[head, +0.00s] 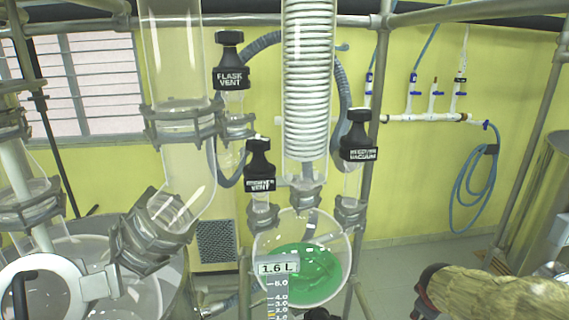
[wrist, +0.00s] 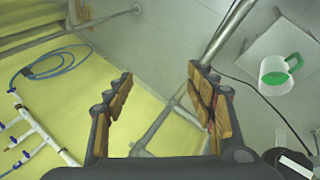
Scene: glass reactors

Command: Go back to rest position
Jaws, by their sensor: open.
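My gripper (wrist: 160,78) is open in the wrist view, with its two wood-coloured finger pads spread apart and nothing between them. Beyond the fingers are a yellow wall, a metal pole and the pale floor. In the head view a brown, rough-surfaced shape with a dark end enters at the lower right; I cannot tell the fingers there. The round glass flask (head: 335,245) hangs at the lower middle of the head view with green liquid in it, and a label reads 1.6 L.
Black-capped vent valves (head: 231,62) and a coiled condenser (head: 309,80) stand above the flask among metal frame poles (head: 373,130). A blue hose (head: 470,190) hangs on the yellow wall. A white jug (wrist: 276,75) with green inside is at the right of the wrist view.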

